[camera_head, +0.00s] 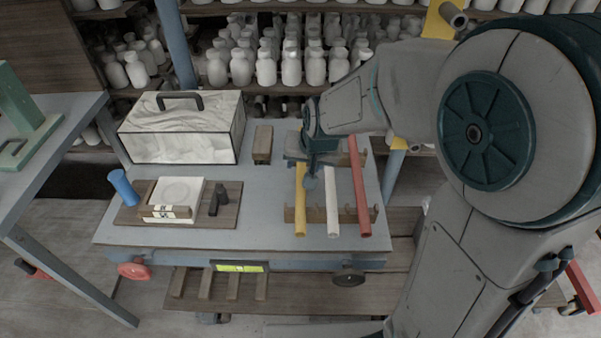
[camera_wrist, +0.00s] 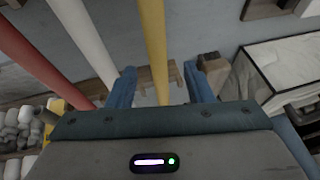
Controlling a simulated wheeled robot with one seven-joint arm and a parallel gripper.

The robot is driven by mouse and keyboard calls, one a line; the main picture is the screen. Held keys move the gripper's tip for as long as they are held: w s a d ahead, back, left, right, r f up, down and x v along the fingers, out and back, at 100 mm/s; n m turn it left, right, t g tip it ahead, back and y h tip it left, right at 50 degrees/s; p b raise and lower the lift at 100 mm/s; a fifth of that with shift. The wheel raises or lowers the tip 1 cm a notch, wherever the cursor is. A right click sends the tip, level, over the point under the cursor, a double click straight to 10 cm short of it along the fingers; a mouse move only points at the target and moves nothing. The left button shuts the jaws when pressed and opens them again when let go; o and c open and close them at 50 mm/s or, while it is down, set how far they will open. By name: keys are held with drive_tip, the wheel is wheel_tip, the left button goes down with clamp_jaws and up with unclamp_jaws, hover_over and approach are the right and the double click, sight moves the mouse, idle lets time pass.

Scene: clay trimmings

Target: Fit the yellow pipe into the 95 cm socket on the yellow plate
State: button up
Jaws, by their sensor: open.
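The yellow pipe (camera_head: 300,212) lies on a wooden rack on the grey-blue cart, left of a white pipe and a red pipe. My gripper (camera_head: 310,180) is over its upper part, open and pointing down. In the wrist view the yellow pipe (camera_wrist: 152,45) runs between the two blue fingers of my gripper (camera_wrist: 163,85); I cannot tell whether they touch it. A yellow plate (camera_head: 436,24) with a grey socket (camera_head: 454,16) stands at the top right. Another yellow part (camera_head: 396,145) shows lower down; my arm hides what lies between.
The white pipe (camera_head: 332,205) and red pipe (camera_head: 359,190) lie close beside on the rack (camera_head: 348,215). A lidded box (camera_head: 183,130) and a wooden board (camera_head: 228,212) with a blue cup (camera_head: 122,187) occupy the cart's left. Shelves of white bottles (camera_head: 290,65) stand behind.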

sight(302, 169)
drive_tip(key=shift+x, duration=1.9)
drive_tip(key=shift+d, duration=0.1)
clamp_jaws()
drive_tip(key=shift+w, duration=0.1)
drive_tip(key=shift+r, duration=0.15)
